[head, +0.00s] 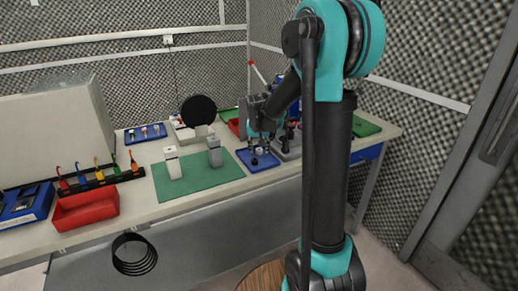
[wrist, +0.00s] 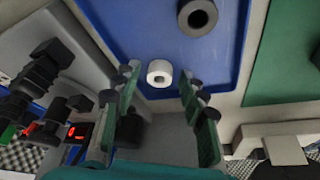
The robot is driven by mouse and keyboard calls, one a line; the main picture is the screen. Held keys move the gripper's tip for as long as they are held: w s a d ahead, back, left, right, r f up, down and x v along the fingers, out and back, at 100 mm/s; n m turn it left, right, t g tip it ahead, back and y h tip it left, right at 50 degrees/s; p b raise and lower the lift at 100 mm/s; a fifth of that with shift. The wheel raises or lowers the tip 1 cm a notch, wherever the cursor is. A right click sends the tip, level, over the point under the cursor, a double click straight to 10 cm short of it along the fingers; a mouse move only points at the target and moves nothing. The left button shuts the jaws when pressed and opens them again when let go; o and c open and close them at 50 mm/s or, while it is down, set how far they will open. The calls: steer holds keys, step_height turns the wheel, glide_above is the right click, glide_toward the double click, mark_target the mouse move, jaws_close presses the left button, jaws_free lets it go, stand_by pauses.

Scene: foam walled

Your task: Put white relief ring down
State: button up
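The white relief ring (wrist: 160,67) appears to rest on the blue tray (wrist: 120,20), near the tray's edge, in the wrist view. My gripper (wrist: 160,72) is open, with one finger on each side of the ring and a visible gap to both. In the head view my gripper (head: 262,132) hangs over the blue tray (head: 270,163) at the right part of the bench. Small pale and dark pieces show under it there, too small to tell apart. Whether the ring's underside fully touches the tray is hard to see.
A dark grey ring (wrist: 184,14) lies farther in on the tray. Black-knobbed equipment (wrist: 40,75) stands close to the left finger in the wrist view. A green mat (head: 215,177) with two pale blocks lies left of the tray. A red bin (head: 85,208) is farther left.

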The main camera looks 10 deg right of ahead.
steer(key=shift+r, duration=0.1)
steer(key=d+v, duration=0.1)
steer(key=v, duration=1.1)
steer(key=s+d+f+n, duration=0.1)
steer(key=s+f, duration=0.8)
steer(key=s, duration=0.4)
steer(key=s+d+f+n+y, duration=0.1)
steer(key=s+d+f, duration=0.1)
steer(key=s+f, duration=0.7)
steer(key=s, duration=0.4)
steer(key=shift+s+d, duration=0.3)
steer(key=shift+f, duration=0.1)
